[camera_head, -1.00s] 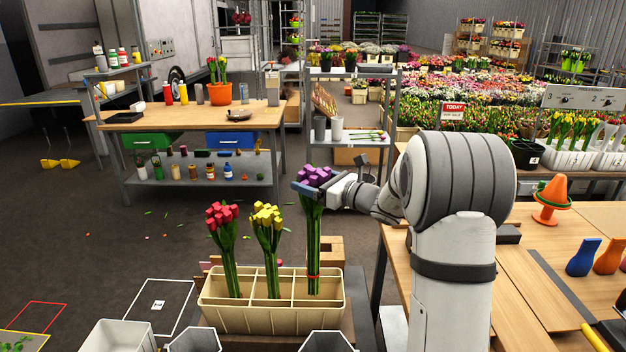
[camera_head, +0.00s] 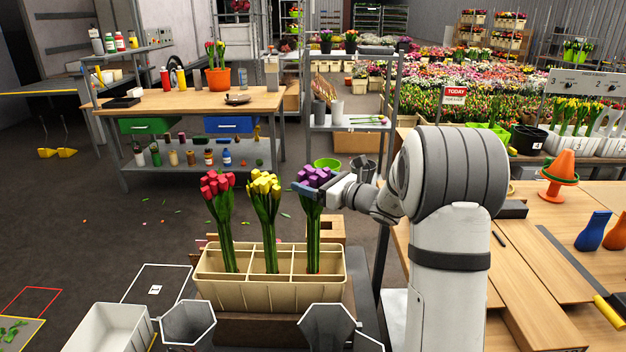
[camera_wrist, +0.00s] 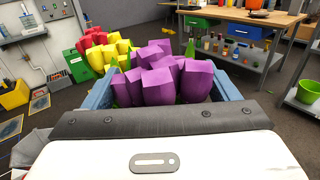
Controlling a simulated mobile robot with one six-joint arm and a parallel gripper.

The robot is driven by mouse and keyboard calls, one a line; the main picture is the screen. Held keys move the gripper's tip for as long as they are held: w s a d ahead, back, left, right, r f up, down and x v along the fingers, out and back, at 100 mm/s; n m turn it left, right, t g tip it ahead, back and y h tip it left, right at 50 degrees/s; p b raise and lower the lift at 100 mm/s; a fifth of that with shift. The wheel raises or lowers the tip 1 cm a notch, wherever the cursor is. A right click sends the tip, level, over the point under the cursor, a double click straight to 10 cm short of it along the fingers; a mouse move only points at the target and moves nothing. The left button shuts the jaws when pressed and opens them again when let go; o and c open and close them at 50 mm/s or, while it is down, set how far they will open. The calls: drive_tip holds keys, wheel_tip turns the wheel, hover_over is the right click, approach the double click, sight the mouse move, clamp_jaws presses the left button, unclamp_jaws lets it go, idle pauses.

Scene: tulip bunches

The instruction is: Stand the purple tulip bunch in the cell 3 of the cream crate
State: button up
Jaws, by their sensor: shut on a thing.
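The purple tulip bunch (camera_head: 313,215) is upright in the right-hand cell of the cream crate (camera_head: 262,296), its lower stems inside the walls. Whether its foot touches the cell floor is hidden. My gripper (camera_head: 309,190) is shut on the bunch just below the flower heads. In the wrist view, the purple heads (camera_wrist: 165,75) sit between my blue fingers. A red tulip bunch (camera_head: 222,225) stands in the left cell and a yellow tulip bunch (camera_head: 265,225) in the middle cell.
A white bin (camera_head: 110,328) and grey hexagonal pots (camera_head: 188,322) stand in front of the crate. A wooden table (camera_head: 540,260) with an orange cone (camera_head: 560,170) lies right. A workbench (camera_head: 190,105) stands behind, with open floor between.

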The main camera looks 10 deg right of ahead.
drive_tip(key=shift+f, duration=0.45)
drive_tip(key=shift+f+b, duration=0.4)
drive_tip(key=shift+b, duration=0.2)
drive_tip(key=o, duration=1.1)
drive_tip(key=v, duration=0.8)
